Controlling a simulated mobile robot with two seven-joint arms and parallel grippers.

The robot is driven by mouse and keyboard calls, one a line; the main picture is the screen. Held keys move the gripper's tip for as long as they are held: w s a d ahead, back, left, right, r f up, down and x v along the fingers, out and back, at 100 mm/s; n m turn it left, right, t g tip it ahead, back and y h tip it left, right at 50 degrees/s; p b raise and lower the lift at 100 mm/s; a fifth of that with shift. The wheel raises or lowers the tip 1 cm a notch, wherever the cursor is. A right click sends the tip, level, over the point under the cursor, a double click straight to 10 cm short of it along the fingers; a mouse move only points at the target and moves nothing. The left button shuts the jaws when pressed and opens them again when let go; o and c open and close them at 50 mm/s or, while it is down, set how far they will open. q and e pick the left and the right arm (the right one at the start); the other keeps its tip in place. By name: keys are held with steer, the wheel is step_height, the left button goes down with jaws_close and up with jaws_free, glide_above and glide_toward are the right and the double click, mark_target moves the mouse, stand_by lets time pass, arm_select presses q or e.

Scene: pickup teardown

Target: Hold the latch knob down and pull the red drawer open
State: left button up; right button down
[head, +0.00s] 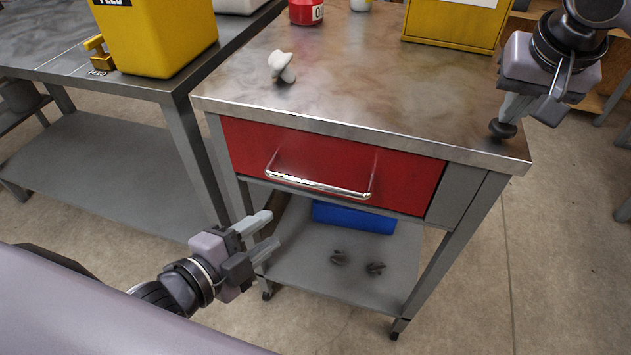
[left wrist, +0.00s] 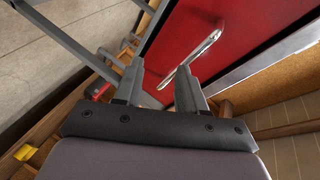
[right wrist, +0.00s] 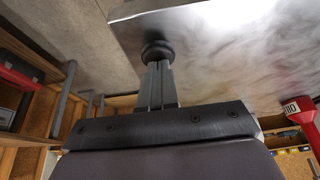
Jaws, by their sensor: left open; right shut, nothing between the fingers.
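The red drawer (head: 320,155) sits shut under the metal tabletop, with a shiny bar handle (head: 318,186) across its front. My left gripper (head: 268,234) is open and empty, below and left of the handle. In the left wrist view the handle (left wrist: 196,55) shows beyond the spread fingers, apart from them. The dark round latch knob (head: 502,129) stands at the tabletop's right front corner. My right gripper (head: 506,118) is shut with its fingertips at the top of the knob. In the right wrist view the knob (right wrist: 157,53) is at the fingertips; its stem is hidden.
A white object (head: 281,66) lies on the tabletop (head: 360,90), with a red can (head: 306,11) and a yellow box (head: 455,25) behind. The lower shelf holds a blue item (head: 352,217) and two dark pieces. Another bench with a yellow bin (head: 160,40) stands at left.

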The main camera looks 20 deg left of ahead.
mark_target(313, 187)
arm_select(q)
step_height(313, 187, up, 5)
steer(key=d+m+h, duration=0.1)
steer(key=m, duration=0.4)
steer(key=shift+t, duration=0.3)
steer(key=x, duration=1.2)
steer(key=shift+s+f, duration=0.1)
steer(key=shift+f, duration=0.05)
jaws_close()
